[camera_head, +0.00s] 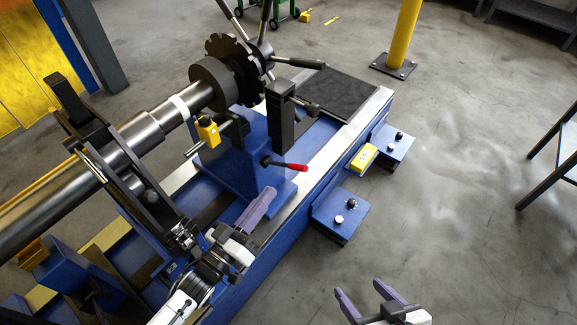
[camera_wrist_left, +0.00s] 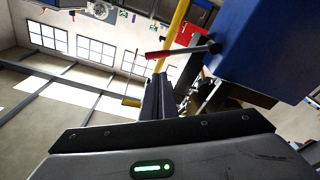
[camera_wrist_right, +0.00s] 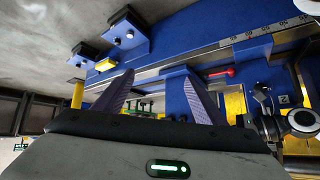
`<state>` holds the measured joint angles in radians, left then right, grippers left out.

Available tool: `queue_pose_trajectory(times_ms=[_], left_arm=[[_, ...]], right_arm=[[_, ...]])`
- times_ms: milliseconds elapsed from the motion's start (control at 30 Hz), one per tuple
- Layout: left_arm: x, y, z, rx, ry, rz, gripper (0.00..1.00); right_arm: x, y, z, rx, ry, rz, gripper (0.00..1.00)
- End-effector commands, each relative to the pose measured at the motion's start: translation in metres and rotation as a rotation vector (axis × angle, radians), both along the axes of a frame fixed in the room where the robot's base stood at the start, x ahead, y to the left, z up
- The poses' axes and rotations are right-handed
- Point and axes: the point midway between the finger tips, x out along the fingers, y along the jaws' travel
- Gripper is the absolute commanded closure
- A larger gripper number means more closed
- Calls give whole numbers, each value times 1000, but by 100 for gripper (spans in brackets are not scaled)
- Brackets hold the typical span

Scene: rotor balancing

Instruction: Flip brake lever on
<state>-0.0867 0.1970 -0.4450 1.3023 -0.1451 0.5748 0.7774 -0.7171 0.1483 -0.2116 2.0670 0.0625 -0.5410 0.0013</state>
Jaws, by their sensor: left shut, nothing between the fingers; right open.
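The brake lever (camera_head: 290,165) has a red grip and a dark rod, and sticks out to the right from the blue pedestal (camera_head: 232,170). It also shows in the left wrist view (camera_wrist_left: 172,53), just beyond the fingertips, and in the right wrist view (camera_wrist_right: 222,72). My left gripper (camera_head: 266,195) is shut and empty, its purple fingers together below the lever. A gap shows between them and the red grip in the head view. My right gripper (camera_head: 359,289) is open and empty, well away from the lever, over the floor at the lower right.
A large steel shaft (camera_head: 70,190) lies along the blue machine bed at the left. Blue pedal boxes (camera_head: 340,212) and a yellow block (camera_head: 363,157) stand along the bed's right side. A yellow post (camera_head: 401,35) rises behind. Floor at right is mostly clear.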

Motion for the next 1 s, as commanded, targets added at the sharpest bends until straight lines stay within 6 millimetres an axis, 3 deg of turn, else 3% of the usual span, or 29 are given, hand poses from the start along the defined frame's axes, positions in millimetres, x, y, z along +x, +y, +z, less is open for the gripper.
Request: queue_pose_trajectory(times_ms=[333, 700, 1000], left_arm=[[9, -6, 1, 0, -1, 1, 100], [64, -40, 7, -1, -1, 1, 100], [84, -53, 13, 1, 0, 2, 100]], right_arm=[[4, 0, -1, 3, -14, 0, 36], [11, 4, -10, 35, -43, -16, 36], [5, 8, -12, 60, -39, -32, 36]])
